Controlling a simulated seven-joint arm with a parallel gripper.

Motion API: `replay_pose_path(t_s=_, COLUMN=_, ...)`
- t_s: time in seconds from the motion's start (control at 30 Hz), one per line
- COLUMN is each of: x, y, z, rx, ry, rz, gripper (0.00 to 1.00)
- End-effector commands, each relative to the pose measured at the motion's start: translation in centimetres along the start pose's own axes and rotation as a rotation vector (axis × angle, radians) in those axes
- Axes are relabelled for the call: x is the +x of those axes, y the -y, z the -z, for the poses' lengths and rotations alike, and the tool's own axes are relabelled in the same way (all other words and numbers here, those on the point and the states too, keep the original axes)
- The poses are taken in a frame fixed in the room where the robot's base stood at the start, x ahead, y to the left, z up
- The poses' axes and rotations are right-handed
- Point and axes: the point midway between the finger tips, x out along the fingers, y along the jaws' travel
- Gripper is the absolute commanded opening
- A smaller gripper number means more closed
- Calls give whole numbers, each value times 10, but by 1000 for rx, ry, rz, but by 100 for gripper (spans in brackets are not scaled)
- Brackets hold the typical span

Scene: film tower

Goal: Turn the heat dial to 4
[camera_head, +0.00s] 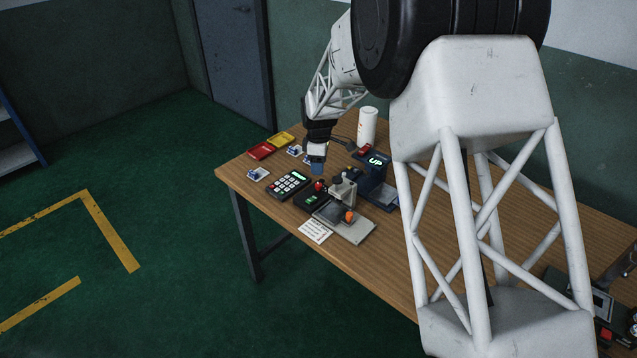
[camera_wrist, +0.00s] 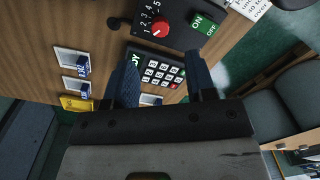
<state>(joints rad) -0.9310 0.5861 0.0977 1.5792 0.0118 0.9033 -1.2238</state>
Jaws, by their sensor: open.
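The heat dial is a red round knob (camera_wrist: 160,27) on a dark box, with white numbers 1 to 5 around its edge. A small white mark shows on the knob, but I cannot tell which number it points to. A green ON panel (camera_wrist: 203,24) is on the same box. In the head view the red knob (camera_head: 320,186) stands on the box near the table's front edge. My gripper (camera_wrist: 163,70) is open and empty, with its blue fingers apart. In the head view my gripper (camera_head: 316,166) hangs above the table, just behind the dial and apart from it.
A keypad (camera_wrist: 162,72) shows between my fingers, left of the dial box in the head view. A grey device (camera_head: 356,228) with an orange knob stands right of the dial. A blue UP unit (camera_head: 373,172), a white cylinder (camera_head: 367,126) and red and yellow items (camera_head: 262,151) are behind.

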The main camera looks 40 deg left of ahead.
Motion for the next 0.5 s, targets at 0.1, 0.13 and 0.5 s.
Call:
replay_pose_path(t_s=0.1, x=5, y=0, z=0, rx=0, ry=1, rz=1, gripper=51)
replay_pose_path(t_s=0.13, x=7, y=0, z=0, rx=0, ry=1, rz=2, gripper=51)
replay_pose_path(t_s=0.5, x=46, y=0, z=0, rx=0, ry=1, rz=3, gripper=51)
